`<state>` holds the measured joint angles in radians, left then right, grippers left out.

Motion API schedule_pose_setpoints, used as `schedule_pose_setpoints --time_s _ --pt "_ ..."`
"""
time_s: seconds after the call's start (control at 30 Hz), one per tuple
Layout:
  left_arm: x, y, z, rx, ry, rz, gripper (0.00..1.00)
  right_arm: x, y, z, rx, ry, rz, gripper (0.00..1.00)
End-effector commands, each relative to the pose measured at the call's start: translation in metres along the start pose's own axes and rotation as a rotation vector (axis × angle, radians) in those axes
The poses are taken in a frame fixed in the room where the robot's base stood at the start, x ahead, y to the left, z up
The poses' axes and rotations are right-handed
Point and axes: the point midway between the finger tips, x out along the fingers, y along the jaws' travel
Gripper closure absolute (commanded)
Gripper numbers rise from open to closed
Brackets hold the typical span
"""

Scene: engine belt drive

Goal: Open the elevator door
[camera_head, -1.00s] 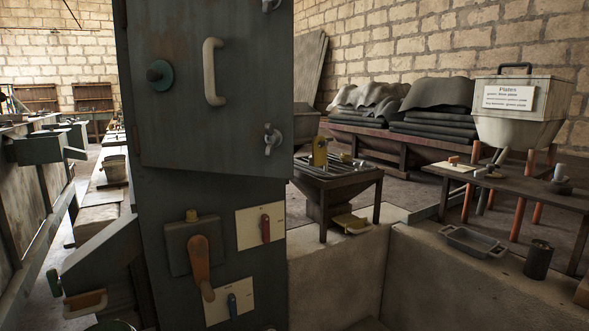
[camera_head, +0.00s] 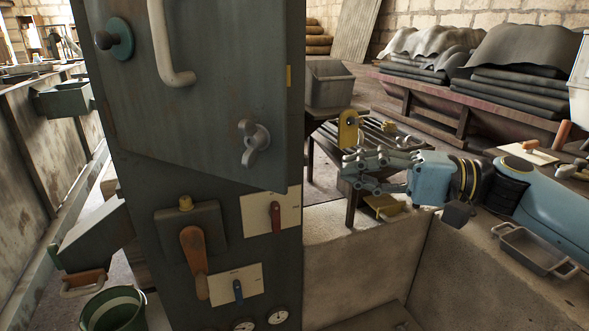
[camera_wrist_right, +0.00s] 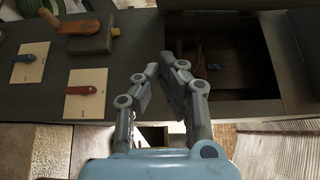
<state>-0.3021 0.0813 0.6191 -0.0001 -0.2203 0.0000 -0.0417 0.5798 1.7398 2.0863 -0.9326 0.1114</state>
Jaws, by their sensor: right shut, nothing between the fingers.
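The elevator door (camera_head: 205,110) is a dark grey-green panel high on the elevator casing (camera_head: 165,275). It carries a pale bar handle (camera_head: 165,45), a round dark knob (camera_head: 117,40) and a pale wing latch (camera_head: 252,145). Its lower edge slants against the casing. In the right wrist view a dark recess (camera_wrist_right: 222,65) opens beside the control plates, so the door seems ajar. My right gripper (camera_head: 348,168) is shut and empty, right of the casing and apart from the door in the head view. Its fingers also show in the wrist view (camera_wrist_right: 165,65). My left gripper is out of view.
Below the door are an orange lever (camera_head: 194,255), a red lever (camera_head: 276,216) and a blue lever (camera_head: 238,290). A green bucket (camera_head: 115,310) stands at lower left. A slatted table (camera_head: 355,205) is behind my right gripper, and a metal tray (camera_head: 540,248) lies at right.

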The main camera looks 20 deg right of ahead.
Motion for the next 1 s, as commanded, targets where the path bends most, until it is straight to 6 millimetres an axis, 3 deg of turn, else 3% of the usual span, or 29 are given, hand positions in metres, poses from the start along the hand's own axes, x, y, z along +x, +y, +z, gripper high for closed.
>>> schedule_pose_setpoints --time_s 0.17,0.4,0.63,1.0 --pt "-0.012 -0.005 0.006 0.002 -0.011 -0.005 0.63 0.038 -0.004 -0.001 0.002 0.002 -0.007 1.0" --pt "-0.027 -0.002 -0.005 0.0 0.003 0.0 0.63 0.088 -0.004 0.0 0.004 0.001 -0.005 1.0" --pt "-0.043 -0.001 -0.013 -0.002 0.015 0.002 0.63 0.092 -0.001 0.031 0.003 0.002 0.0 1.0" --pt "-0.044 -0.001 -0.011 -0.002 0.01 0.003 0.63 0.093 0.001 0.038 0.001 0.002 0.002 1.0"
